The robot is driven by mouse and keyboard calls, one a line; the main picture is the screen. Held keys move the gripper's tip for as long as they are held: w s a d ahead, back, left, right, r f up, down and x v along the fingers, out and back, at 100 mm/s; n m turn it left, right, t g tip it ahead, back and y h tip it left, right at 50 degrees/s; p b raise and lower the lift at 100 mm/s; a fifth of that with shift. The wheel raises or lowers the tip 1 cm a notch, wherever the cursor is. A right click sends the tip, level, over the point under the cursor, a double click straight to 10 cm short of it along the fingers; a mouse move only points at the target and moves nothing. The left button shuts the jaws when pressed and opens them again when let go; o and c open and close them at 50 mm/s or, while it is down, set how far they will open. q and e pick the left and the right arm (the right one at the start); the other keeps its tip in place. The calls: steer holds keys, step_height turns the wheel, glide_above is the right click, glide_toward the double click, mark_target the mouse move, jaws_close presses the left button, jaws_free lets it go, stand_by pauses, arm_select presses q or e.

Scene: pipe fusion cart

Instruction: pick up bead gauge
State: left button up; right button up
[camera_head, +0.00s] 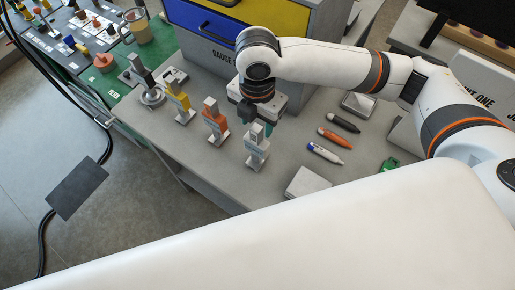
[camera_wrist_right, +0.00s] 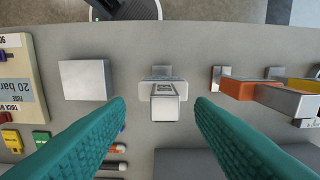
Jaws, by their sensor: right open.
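Several upright gauges on small stands form a row on the grey bench: a dark grey one (camera_head: 144,76), a yellow one (camera_head: 180,104), an orange one (camera_head: 215,124) and a pale grey-white one (camera_head: 257,146). No readable label tells me which is the bead gauge. My right gripper (camera_head: 257,125) is open and empty above the pale gauge. In the right wrist view, the pale gauge (camera_wrist_right: 165,103) stands between the two teal fingers, apart from both. The orange gauge (camera_wrist_right: 262,92) is to the right of the fingers there. My left gripper is not in view.
Markers in black (camera_head: 343,122), orange (camera_head: 335,138) and white-blue (camera_head: 325,153) lie right of the gauges. A pale block (camera_head: 308,182) sits near the front edge. A cabinet with blue and yellow drawers (camera_head: 205,30) stands behind. A green board with parts (camera_head: 150,45) is left.

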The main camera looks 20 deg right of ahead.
mark_target(257, 127)
steer(key=shift+w+f+p, duration=0.2)
steer(key=shift+f+p, duration=0.1)
steer(key=shift+f, duration=0.35)
steer(key=shift+w+f+p, duration=0.15)
steer(key=shift+f+p, duration=0.1)
steer(key=shift+f, duration=0.35)
step_height(257, 127, down, 2)
steer(key=shift+f+p, duration=0.15)
steer(key=shift+p, duration=0.2)
steer(key=shift+s+f, duration=0.1)
steer(key=shift+f, duration=0.5)
steer(key=c, duration=0.9)
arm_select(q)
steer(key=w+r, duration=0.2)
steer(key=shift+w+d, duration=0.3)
arm_select(e)
steer(key=shift+r, duration=0.1)
jaws_close()
